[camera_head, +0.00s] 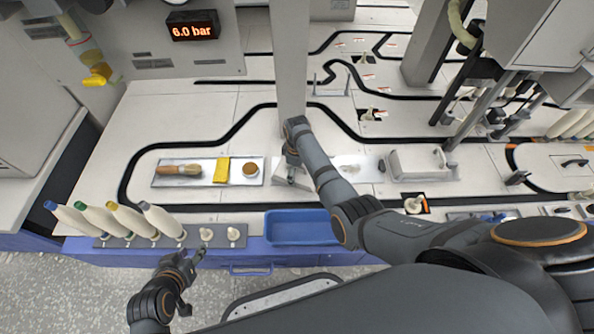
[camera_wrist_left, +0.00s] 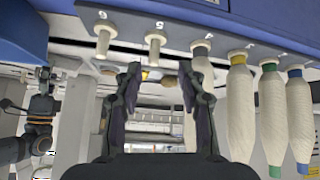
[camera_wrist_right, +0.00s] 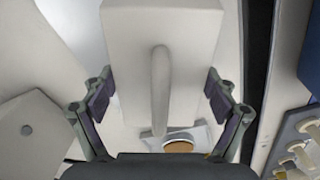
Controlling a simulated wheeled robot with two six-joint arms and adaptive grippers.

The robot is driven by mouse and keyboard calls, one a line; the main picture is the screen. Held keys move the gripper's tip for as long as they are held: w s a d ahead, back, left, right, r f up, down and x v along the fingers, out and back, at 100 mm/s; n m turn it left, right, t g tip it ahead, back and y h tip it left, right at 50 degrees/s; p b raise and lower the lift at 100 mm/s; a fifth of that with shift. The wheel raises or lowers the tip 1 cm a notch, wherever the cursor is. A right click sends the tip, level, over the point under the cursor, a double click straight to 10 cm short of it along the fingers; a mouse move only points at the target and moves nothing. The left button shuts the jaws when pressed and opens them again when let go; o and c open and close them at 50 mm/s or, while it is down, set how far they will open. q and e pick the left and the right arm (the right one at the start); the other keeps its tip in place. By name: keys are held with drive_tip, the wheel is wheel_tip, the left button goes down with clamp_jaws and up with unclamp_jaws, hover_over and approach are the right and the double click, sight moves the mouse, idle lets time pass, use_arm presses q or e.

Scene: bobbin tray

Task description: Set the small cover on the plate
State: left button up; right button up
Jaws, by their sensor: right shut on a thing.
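The small cover (camera_wrist_right: 160,55) is a pale block with a raised bar handle, filling the middle of the right wrist view. My right gripper (camera_wrist_right: 160,88) has its fingers at the two sides of this cover, with the handle between them. In the head view my right gripper (camera_head: 291,157) is above the left part of a pale plate (camera_head: 370,170), with the cover (camera_head: 292,178) partly hidden below it. I cannot tell whether the cover touches the plate. My left gripper (camera_head: 194,257) is open and empty by the table's front edge; its spread fingers show in the left wrist view (camera_wrist_left: 160,85).
A tray (camera_head: 200,184) with a brush, yellow cloth and round tin lies left of the plate. A larger handled cover (camera_head: 425,165) stands to the right. A bobbin rack (camera_head: 218,243) and a blue bin (camera_head: 300,228) line the front edge. A grey post (camera_head: 290,60) rises behind.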

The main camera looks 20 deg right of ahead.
use_arm(q)
drive_tip(key=shift+w+r, duration=0.1)
drive_tip(key=shift+w, duration=0.05)
use_arm(e)
drive_tip(key=o, duration=1.2)
drive_tip(key=shift+r, duration=0.1)
wheel_tip(320, 180, up, 3)
drive_tip(key=shift+r+p, duration=0.2)
drive_tip(key=shift+p, duration=0.85)
wheel_tip(320, 180, up, 8)
drive_tip(key=p, duration=0.3)
drive_tip(key=shift+f, duration=0.2)
drive_tip(key=shift+r+p, duration=0.35)
drive_tip(key=shift+r, duration=0.15)
use_arm(q)
drive_tip(key=s+a+r+g, duration=0.1)
drive_tip(key=s+g, duration=0.4)
drive_tip(key=s, duration=0.2)
drive_tip(key=shift+a+r+g+y, duration=0.25)
drive_tip(key=shift+r+g+y, duration=0.05)
drive_tip(key=shift+r+y, duration=0.1)
